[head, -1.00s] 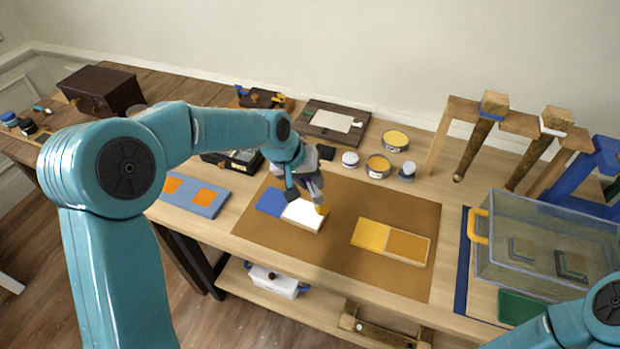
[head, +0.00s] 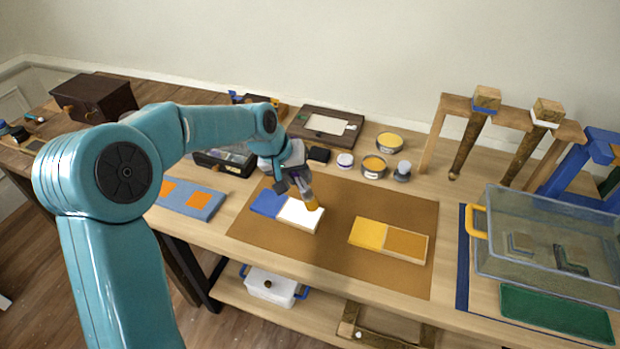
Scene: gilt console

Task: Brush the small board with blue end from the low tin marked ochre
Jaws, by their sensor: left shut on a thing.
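The small board with a blue end (head: 268,203) lies on the brown mat (head: 340,200); its other part is white (head: 298,216). My left gripper (head: 296,182) is shut on a brush (head: 311,201) with yellow-ochre bristles. The bristles point down at the far right part of the white face; I cannot tell whether they touch it. Two open tins stand behind the mat: one with darker yellow paint (head: 374,166), one with brighter yellow (head: 389,142). Their labels are too small to read. My right gripper is not in view.
A yellow and ochre board (head: 388,241) lies on the mat to the right. A blue board with orange squares (head: 190,198) lies left. A clear bin (head: 545,235) and a wooden rack (head: 508,122) stand right. A small jar (head: 345,161) stands near the tins.

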